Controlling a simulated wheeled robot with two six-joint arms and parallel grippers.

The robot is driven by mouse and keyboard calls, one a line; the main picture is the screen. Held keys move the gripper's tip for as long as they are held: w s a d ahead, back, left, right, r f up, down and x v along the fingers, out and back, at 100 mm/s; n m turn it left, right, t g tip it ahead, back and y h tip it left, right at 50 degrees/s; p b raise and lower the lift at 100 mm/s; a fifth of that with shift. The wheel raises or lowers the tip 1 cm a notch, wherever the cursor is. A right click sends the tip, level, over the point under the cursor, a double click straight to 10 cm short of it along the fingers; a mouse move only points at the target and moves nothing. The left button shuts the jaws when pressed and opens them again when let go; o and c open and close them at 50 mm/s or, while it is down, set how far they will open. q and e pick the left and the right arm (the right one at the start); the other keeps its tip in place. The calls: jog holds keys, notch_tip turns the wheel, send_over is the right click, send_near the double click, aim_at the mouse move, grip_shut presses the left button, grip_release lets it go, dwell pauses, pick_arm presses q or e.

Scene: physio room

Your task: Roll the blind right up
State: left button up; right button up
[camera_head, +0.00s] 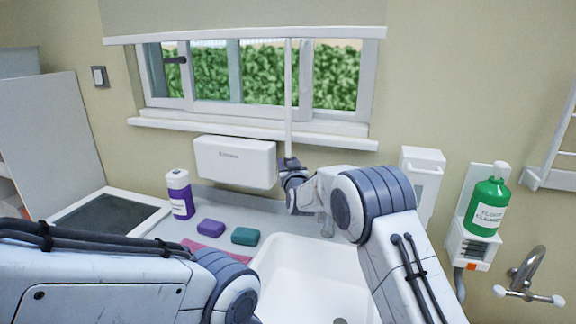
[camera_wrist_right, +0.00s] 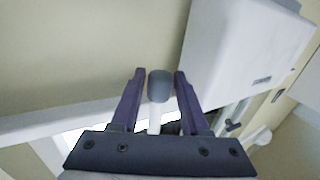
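The blind (camera_head: 240,18) is a pale sheet at the top of the head view, with a white bottom bar (camera_head: 245,35) at the window's upper edge. A thin white rod (camera_head: 288,100) hangs from the bar in front of the window and ends in a grey grip, which shows in the right wrist view (camera_wrist_right: 160,86). My right gripper (camera_head: 289,172) is at the rod's lower end. In the wrist view its fingers (camera_wrist_right: 160,80) stand either side of the grip, with narrow gaps showing. My left arm enters at lower left; its gripper is out of view.
A white wall dispenser (camera_head: 235,162) hangs close behind and left of the right gripper. Below are a white sink (camera_head: 310,280), purple soap (camera_head: 211,228), green soap (camera_head: 245,236) and a bottle (camera_head: 180,194). A green cleanser bottle (camera_head: 487,207) is at right.

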jog(key=shift+o, duration=0.5)
jog(key=shift+f, duration=0.1)
jog(key=shift+s, duration=0.15)
jog(key=shift+s, duration=0.35)
jog(key=s+d+b, duration=0.1)
jog(key=s+b, duration=0.2)
jog(key=s, duration=0.6)
jog(key=shift+s+d, duration=0.2)
jog(key=shift+d, duration=0.1)
